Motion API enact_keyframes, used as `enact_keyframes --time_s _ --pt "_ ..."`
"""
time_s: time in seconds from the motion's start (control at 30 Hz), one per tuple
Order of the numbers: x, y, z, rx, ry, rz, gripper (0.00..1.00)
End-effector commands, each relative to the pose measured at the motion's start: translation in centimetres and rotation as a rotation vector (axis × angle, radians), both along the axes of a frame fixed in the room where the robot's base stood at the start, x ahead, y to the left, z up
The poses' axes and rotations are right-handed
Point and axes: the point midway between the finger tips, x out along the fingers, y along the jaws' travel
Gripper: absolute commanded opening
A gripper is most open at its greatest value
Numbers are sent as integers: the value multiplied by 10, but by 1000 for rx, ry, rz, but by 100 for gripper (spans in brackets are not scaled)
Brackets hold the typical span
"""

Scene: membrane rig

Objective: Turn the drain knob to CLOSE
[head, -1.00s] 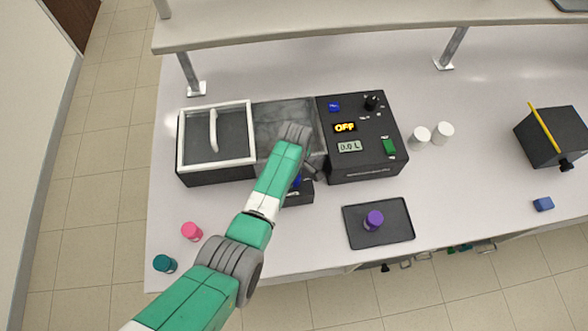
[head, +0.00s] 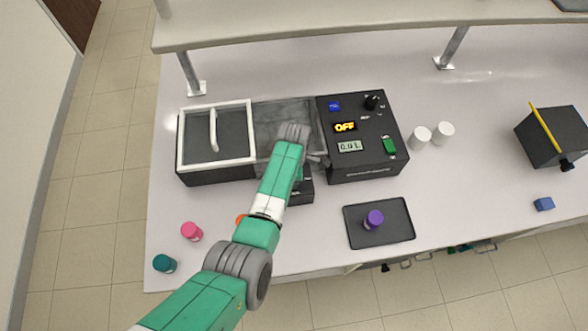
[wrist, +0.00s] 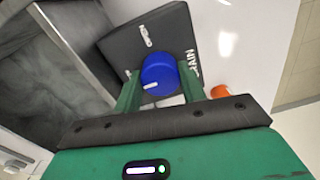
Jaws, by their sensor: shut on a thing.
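The blue drain knob (wrist: 160,72) sits on a dark box (wrist: 168,28) in the wrist view, beside the word DRAIN. A white mark on the knob points to the lower left in that view. My gripper (wrist: 158,80) is shut on the knob, with a green finger on either side. In the head view the box (head: 301,194) stands in front of the bath, and my arm hides the knob.
The bath has a white-framed lid (head: 180,140) at left. A black control panel (head: 365,165) showing OFF stands right of it. A tray (head: 398,234) holds a purple-capped container (head: 373,219). Pink (head: 191,231) and teal (head: 164,263) containers stand front left. An orange object (wrist: 221,91) lies near the box.

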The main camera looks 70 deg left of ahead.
Motion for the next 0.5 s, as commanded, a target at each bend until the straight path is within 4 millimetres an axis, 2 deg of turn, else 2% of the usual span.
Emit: enact_keyframes --time_s 0.37,0.4,0.5 --pt "0 1 2 0 0 5 17" --pt "0 1 2 0 0 5 46" --pt "0 1 1 0 0 4 62"
